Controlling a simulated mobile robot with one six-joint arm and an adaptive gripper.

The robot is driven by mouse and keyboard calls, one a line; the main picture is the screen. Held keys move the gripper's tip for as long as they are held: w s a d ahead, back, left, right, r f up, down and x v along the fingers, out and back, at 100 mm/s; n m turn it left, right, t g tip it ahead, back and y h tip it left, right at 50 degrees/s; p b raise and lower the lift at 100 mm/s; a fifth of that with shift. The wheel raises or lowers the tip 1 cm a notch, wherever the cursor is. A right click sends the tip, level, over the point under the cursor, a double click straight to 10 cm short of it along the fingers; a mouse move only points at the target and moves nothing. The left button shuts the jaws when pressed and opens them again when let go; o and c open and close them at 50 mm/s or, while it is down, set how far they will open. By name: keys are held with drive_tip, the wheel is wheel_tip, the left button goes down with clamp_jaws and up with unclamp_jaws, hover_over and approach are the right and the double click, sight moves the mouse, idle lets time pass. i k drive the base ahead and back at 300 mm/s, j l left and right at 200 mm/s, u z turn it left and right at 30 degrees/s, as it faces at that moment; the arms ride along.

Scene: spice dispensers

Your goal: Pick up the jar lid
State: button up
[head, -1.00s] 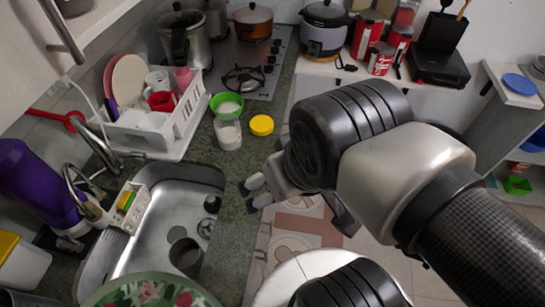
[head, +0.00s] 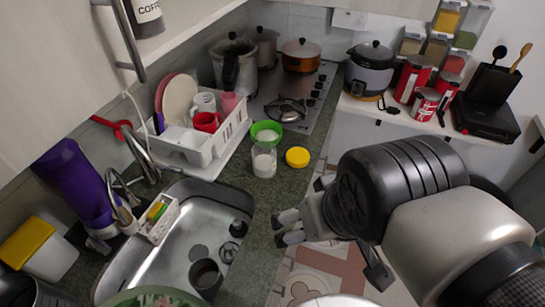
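The jar lid (head: 298,157) is a round yellow disc lying flat on the dark stone counter, right of a clear glass jar (head: 264,161) with white contents. A green bowl-like piece (head: 266,131) appears at the top of the jar; whether it rests on it or stands behind is unclear. My gripper (head: 332,250) is below and to the right of the lid in the view, apart from it. Its fingers look spread, one to the left and one to the lower right, with nothing seen between them. My wrist hides part of the gripper.
A white dish rack (head: 212,151) with plates and cups stands left of the jar. The sink (head: 180,240) is at the front left. Behind are a stove (head: 300,112) with pots and a rice cooker (head: 368,72).

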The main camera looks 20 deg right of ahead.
sight(296, 157)
drive_tip(key=i+l+u, duration=0.1)
drive_tip(key=u, duration=0.25)
drive_tip(key=l+u, duration=0.35)
drive_tip(key=i+l+u, duration=0.1)
drive_tip(key=l+u, duration=0.25)
drive_tip(key=j, duration=0.1)
